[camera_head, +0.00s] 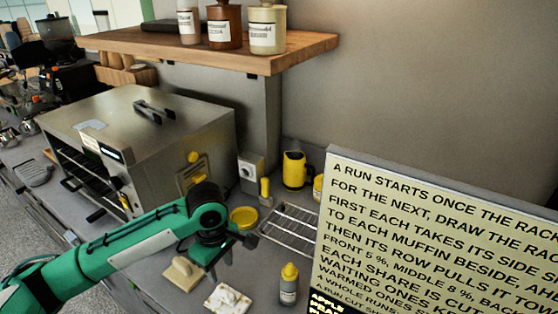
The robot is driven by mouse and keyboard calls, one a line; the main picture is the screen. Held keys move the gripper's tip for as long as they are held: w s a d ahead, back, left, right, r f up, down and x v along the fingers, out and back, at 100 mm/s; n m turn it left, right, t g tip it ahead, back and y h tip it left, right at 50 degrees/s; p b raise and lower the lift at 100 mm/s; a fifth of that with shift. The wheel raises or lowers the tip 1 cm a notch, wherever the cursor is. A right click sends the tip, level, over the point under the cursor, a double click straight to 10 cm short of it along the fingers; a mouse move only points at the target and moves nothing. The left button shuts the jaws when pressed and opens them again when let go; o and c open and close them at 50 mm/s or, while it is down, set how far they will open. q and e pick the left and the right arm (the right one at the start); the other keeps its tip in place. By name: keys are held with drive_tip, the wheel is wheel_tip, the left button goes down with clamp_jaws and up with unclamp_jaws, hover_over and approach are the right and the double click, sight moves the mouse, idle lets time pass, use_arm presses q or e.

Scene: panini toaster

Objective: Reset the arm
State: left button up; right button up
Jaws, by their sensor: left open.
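My left arm (130,244) is green and dark and reaches in from the left over the counter. My left gripper (222,262) is at its end, pointing down above the counter, open and with nothing seen between its fingers. It is in front of the steel toaster oven (190,125), to the left of the wire rack (293,228). My right gripper is out of view.
A large text board (440,225) blocks the right foreground. Near my gripper are a yellow dish (243,218), a tan block (184,272), a white-topped slab (228,299) and a yellow-capped bottle (289,284). A wooden shelf (200,58) with jars overhangs the back.

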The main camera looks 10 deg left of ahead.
use_arm(q)
drive_tip(key=s+d+f+m+t+h, duration=0.1)
drive_tip(key=s+d+f+m, duration=0.3)
drive_tip(key=m, duration=0.1)
drive_tip(key=s+d+f+m+t+h, duration=0.1)
drive_tip(key=s+d+f+m+h, duration=0.1)
drive_tip(key=s+d+f+m, duration=0.2)
drive_tip(key=shift+s+d+f+m, duration=0.15)
drive_tip(key=shift+s+d+m, duration=0.15)
drive_tip(key=shift+m, duration=0.3)
drive_tip(key=s+m, duration=0.1)
drive_tip(key=s+a+f+m+t, duration=0.1)
drive_tip(key=s, duration=0.1)
drive_tip(key=s+f, duration=0.1)
drive_tip(key=shift+s+a+f+m, duration=0.1)
drive_tip(key=shift+s+a+m, duration=0.1)
drive_tip(key=shift+a+m, duration=0.2)
drive_tip(key=s+a+f+m+y, duration=0.2)
drive_tip(key=s+a+m+y, duration=0.1)
drive_tip(key=s+a, duration=0.4)
wheel_tip(320, 180, down, 31)
drive_tip(key=s, duration=0.1)
drive_tip(key=s+a+f+g, duration=0.2)
drive_tip(key=s+f, duration=1.7)
drive_tip(key=f, duration=0.1)
drive_tip(key=shift+s+a+m, duration=0.25)
drive_tip(key=shift+a+m, duration=0.05)
drive_tip(key=shift+a, duration=0.1)
